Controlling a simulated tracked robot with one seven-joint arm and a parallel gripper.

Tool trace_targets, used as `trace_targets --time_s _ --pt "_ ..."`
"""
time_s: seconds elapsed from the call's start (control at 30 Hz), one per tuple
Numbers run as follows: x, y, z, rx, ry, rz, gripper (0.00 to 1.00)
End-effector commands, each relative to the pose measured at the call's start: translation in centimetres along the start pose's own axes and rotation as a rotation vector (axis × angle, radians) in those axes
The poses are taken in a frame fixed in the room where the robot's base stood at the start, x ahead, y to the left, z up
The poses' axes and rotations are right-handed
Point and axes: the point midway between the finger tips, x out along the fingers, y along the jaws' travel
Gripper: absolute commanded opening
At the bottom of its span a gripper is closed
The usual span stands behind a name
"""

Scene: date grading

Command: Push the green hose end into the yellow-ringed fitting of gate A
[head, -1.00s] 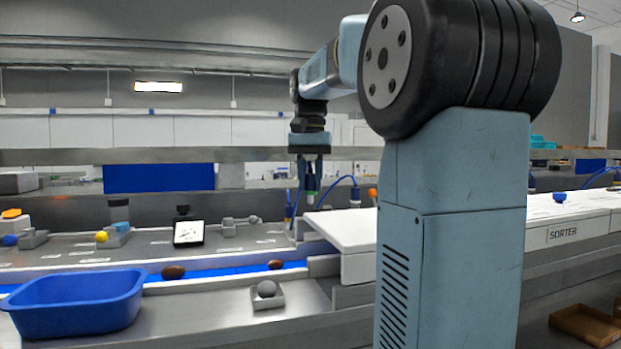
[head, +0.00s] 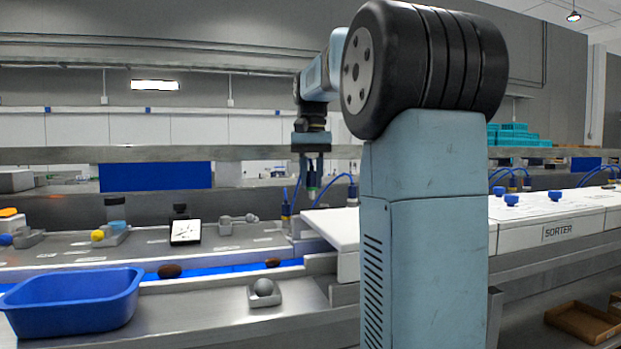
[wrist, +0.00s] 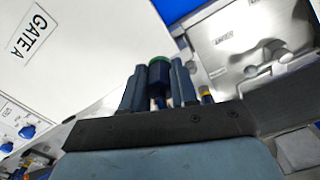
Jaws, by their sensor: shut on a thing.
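My gripper (head: 312,178) hangs pointing down over the bench near the white gate panel. It is shut on the hose end (wrist: 158,76), a dark blue piece with a green ring. The green also shows small below the fingers in the head view (head: 311,192). In the wrist view the hose end sits between the fingers (wrist: 157,90). The gate panel (wrist: 75,65) bears the label GATE A. A small yellow-ringed part (wrist: 207,97) shows beside the right finger, partly hidden. In the head view, a blue fitting (head: 285,210) with a yellowish part stands left of the gripper.
A blue tub (head: 75,302) stands at front left. Dark brown dates (head: 170,271) lie on the blue belt, and a grey ball sits in a small tray (head: 265,295). The white SORTER cabinet (head: 555,225) with blue knobs is at right. Blue hoses curve near the gripper.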

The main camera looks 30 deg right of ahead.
Motion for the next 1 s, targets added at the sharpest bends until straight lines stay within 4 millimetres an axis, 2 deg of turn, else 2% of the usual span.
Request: trace_targets --time_s 1.0 --pt "0.2 1.1 -5.7 0.001 0.0 0.0 0.0"
